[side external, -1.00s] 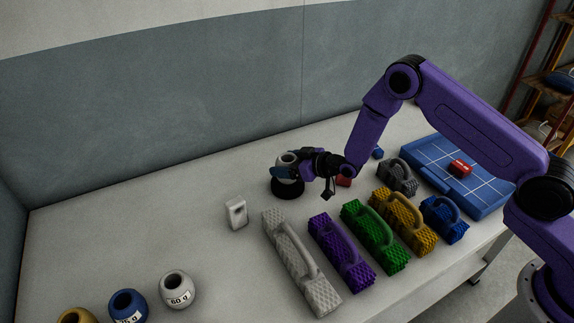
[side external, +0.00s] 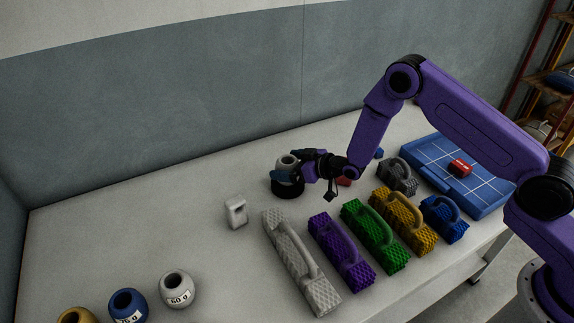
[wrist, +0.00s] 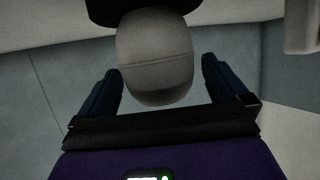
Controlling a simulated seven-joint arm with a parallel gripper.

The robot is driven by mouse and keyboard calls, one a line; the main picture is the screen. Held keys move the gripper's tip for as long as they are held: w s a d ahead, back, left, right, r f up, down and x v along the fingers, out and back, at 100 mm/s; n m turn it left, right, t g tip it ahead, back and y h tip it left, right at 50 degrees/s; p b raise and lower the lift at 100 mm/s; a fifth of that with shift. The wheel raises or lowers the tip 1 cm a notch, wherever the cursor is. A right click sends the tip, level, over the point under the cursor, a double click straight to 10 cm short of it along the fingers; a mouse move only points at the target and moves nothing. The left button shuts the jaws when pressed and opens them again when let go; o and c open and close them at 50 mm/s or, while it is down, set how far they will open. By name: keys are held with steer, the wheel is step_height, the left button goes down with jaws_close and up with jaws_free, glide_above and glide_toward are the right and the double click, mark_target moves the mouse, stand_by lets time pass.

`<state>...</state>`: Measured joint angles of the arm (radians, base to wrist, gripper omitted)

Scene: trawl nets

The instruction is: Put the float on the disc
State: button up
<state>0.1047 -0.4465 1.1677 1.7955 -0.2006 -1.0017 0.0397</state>
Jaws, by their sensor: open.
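The float (side external: 288,160) is a grey-white rounded body with a hole in its top. It sits upright on the round black disc (side external: 288,190) near the middle of the table. My gripper (side external: 288,176) is level with the float, reaching in from the right, with a dark blue finger in front of it. In the wrist view the float (wrist: 155,55) lies between the two spread fingers of my gripper (wrist: 160,72), with a visible gap on each side. The black disc (wrist: 140,10) shows at the top edge there.
A white block (side external: 236,213) stands left of my gripper. White, purple, green, yellow and blue textured blocks with handles, plus a grey one (side external: 398,178), stand to the right. A blue case (side external: 440,165) lies behind them. Other floats, including a white one (side external: 178,290), stand front left.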

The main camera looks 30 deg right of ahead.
steer(key=v, duration=0.6)
steer(key=shift+s+d, duration=0.2)
steer(key=shift+s, duration=0.05)
steer(key=shift+r, duration=0.1)
steer(key=s+a+r+n+g+h, duration=0.1)
steer(key=s+r+n+g, duration=0.15)
steer(key=s+r, duration=0.4)
steer(key=s+a+r+n+g+h, duration=0.1)
steer(key=s+a+r+g, duration=0.2)
steer(key=s, duration=0.6)
steer(key=s+d+r+n+g+h, duration=0.1)
steer(key=s+d+r+g, duration=0.1)
steer(key=s+d, duration=0.3)
steer(key=s+d+r+n+g+h, duration=0.1)
steer(key=s+d, duration=0.4)
steer(key=s, duration=0.6)
steer(key=s+d+r+n+g+h, duration=0.1)
steer(key=s+d+r+g+h, duration=0.1)
steer(key=s, duration=0.7)
steer(key=d+r+g, duration=0.1)
steer(key=d+r, duration=0.1)
steer(key=d, duration=0.1)
steer(key=shift+r, duration=0.35)
